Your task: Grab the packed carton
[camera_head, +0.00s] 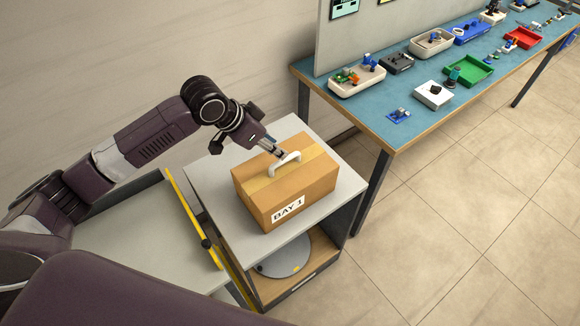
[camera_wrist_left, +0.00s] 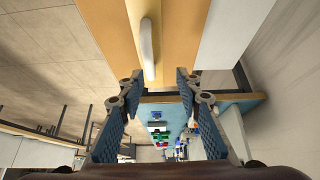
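The carton (camera_head: 285,186) is a closed brown box with a tan tape strip, a white handle (camera_head: 285,163) on top and a "DAY 1" label (camera_head: 288,209) on its front. It sits on a grey-topped stand (camera_head: 338,205). My left gripper (camera_head: 279,152) is at the handle, just above the carton's top. In the left wrist view, its two fingers (camera_wrist_left: 158,83) are spread apart. The handle (camera_wrist_left: 147,50) lies ahead, between the lines of the fingers and nearer the left one. I cannot tell whether they touch it. My right gripper is not in view.
A blue-topped workbench (camera_head: 400,135) stands to the right with several trays and small parts, including a green tray (camera_head: 469,71) and a white box (camera_head: 433,95). A grey disc (camera_head: 283,258) rests on the stand's lower shelf. The tiled floor at right is clear.

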